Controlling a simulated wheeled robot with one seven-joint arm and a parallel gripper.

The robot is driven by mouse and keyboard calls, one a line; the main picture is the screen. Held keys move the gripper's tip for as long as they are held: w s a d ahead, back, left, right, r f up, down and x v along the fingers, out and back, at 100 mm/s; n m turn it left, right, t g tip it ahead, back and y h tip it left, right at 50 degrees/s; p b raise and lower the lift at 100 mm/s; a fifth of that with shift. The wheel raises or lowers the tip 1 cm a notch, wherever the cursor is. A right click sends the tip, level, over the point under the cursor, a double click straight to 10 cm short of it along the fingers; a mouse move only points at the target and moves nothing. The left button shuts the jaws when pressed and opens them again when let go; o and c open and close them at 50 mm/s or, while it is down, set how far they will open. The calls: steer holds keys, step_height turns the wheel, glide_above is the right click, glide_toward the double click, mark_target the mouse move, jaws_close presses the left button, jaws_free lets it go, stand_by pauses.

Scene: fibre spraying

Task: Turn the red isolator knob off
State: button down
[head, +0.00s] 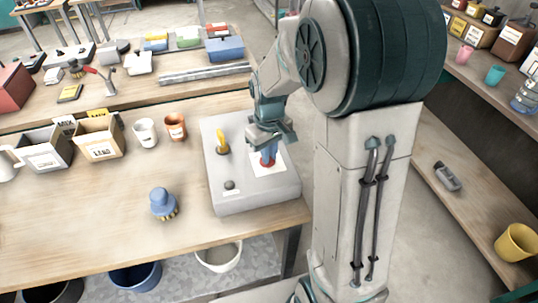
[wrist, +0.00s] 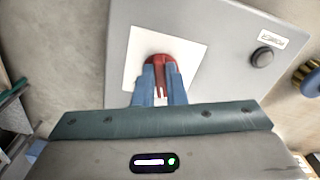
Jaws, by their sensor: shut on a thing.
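The red isolator knob (wrist: 158,61) sits on a white square plate (wrist: 186,54) on the grey control box (wrist: 218,62). In the head view a little red of the knob (head: 268,163) shows below my fingers, at the right part of the box (head: 240,195). My gripper (wrist: 159,88) comes down over the knob, with its two blue fingers on either side of the knob's grip, shut on it. The fingers (head: 268,152) hide most of the knob in the head view, so its exact angle is hard to tell there.
A yellow lever knob (head: 222,141) and a dark button (head: 230,185) are on the same box. A blue brush (head: 163,203) stands left of it. An orange cup (head: 175,126) and white cup (head: 146,133) stand behind. Bare table lies left of the brush.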

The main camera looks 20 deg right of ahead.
steer(key=shift+w+d+r+n+b, duration=0.1)
steer(key=shift+n+b, duration=0.05)
steer(key=shift+n, duration=0.8)
steer(key=shift+w+d+n+b, duration=0.1)
steer(key=shift+n+b, duration=0.05)
steer(key=shift+n, duration=0.8)
steer(key=c, duration=1.5)
jaws_free()
steer(key=shift+s, duration=0.1)
step_height(320, 180, up, 14)
steer(key=shift+f, duration=0.1)
steer(key=s+f+m+t, duration=0.1)
steer(key=s+m, duration=0.1)
steer(key=s, duration=0.3)
steer(key=s+f+m+t, duration=0.1)
steer(key=s+f+m, duration=0.1)
steer(key=s, duration=0.4)
steer(key=s+f+m+t, duration=0.1)
steer(key=s+f+m, duration=0.1)
steer(key=s, duration=0.3)
steer(key=shift+s+a+f+m, duration=0.25)
steer(key=shift+s+a+m, duration=0.1)
steer(key=shift+m, duration=0.55)
